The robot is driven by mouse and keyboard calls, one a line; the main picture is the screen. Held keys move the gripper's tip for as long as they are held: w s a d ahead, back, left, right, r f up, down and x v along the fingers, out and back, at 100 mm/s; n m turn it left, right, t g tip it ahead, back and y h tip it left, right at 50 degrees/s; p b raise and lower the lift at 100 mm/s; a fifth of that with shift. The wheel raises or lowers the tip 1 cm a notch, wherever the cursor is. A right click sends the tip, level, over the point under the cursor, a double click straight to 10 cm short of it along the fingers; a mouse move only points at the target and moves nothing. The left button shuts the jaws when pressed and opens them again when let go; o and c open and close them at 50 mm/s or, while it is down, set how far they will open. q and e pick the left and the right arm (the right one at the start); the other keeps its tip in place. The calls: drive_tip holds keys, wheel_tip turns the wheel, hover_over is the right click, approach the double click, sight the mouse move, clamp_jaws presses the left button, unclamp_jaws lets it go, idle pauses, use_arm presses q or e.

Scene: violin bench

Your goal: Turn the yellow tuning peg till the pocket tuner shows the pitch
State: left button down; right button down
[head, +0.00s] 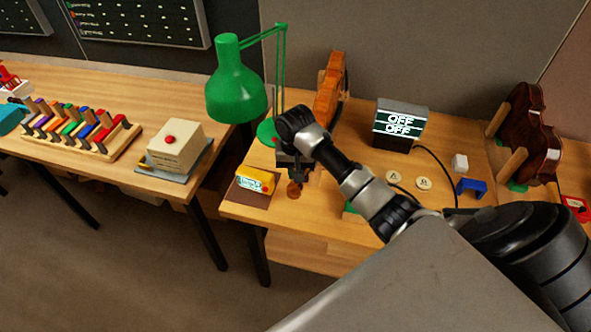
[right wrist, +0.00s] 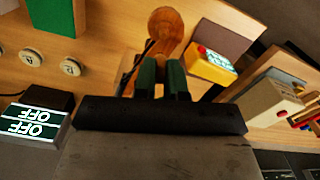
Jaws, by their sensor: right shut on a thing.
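The violin (head: 328,95) stands at the back of the bench, partly hidden by my right arm. Its round wooden scroll (head: 294,189) shows just below my right gripper (head: 295,174), and also in the right wrist view (right wrist: 165,27) beyond the green fingers. The right gripper (right wrist: 163,80) is shut at the neck end of the violin; the yellow tuning peg is hidden between its fingers. The yellow pocket tuner (head: 264,177), with a lit screen and a red button, rests on a brown block left of the gripper. Its screen text is too small to read. My left gripper is out of view.
A green lamp (head: 238,88) stands close left of my arm. A display box (head: 400,124) reads OFF twice. Two round buttons (head: 408,181), a blue stand (head: 472,187) and another dark violin (head: 527,130) are to the right. A beige box (head: 176,149) sits on the left table, across a gap.

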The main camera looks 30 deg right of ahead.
drive_tip(key=shift+w+r+m, duration=0.1)
drive_tip(key=shift+m, duration=0.2)
drive_tip(key=c, duration=1.5)
unclamp_jaws()
drive_tip(key=shift+o, duration=0.2)
wheel_tip(320, 180, up, 5)
drive_tip(key=shift+r+b, duration=0.1)
drive_tip(key=shift+b, duration=0.75)
drive_tip(key=shift+r+p, duration=0.75)
drive_tip(key=shift+r, duration=2.05)
